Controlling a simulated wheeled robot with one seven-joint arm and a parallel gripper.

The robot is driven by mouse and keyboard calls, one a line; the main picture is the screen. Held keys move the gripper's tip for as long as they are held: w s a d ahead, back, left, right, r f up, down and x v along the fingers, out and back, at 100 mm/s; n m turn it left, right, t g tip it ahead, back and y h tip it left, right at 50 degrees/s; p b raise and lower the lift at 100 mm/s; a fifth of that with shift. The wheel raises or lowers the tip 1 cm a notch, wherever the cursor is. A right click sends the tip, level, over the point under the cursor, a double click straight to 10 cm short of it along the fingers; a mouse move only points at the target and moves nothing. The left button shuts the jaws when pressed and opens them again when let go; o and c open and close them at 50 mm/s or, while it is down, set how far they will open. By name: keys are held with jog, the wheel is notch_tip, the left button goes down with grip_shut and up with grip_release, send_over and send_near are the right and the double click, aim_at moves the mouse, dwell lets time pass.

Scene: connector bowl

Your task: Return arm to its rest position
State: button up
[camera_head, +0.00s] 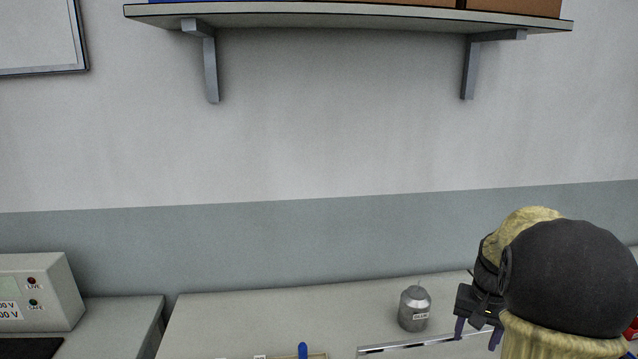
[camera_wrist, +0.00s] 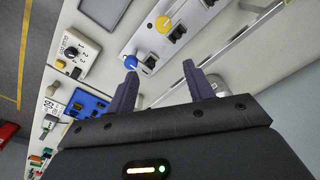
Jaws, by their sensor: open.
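My gripper (camera_head: 477,335) is at the lower right of the head view, with its two purple-grey fingers pointing down over the bench. My own arm hides part of the bench there. In the wrist view my gripper (camera_wrist: 160,66) is open, its fingers spread apart with nothing held between them. Beyond the fingertips lies a light panel (camera_wrist: 190,12) with black switches, a yellow round knob (camera_wrist: 163,24) and a blue round knob (camera_wrist: 131,62). The blue knob appears close to the left fingertip; whether they touch I cannot tell.
A grey metal can (camera_head: 414,309) stands on the bench (camera_head: 250,310), left of my gripper. A long metal strip (camera_head: 410,345) lies in front. An instrument box (camera_head: 40,290) is at left. A shelf (camera_head: 340,18) hangs above. A blue device (camera_wrist: 87,103) and grey dial box (camera_wrist: 75,52) sit left in the wrist view.

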jog(key=s+a+f+n+t, duration=0.1)
jog(key=s+a+f+n, duration=0.1)
jog(key=s+a, duration=0.4)
jog(key=s+a+f+n, duration=0.3)
jog(key=s+a, duration=0.3)
jog(key=a, duration=0.7)
jog(key=shift+a+f+n+t, duration=0.25)
jog(key=shift+n+t, duration=0.15)
jog(key=shift+n, duration=0.1)
jog(key=shift+s, duration=0.1)
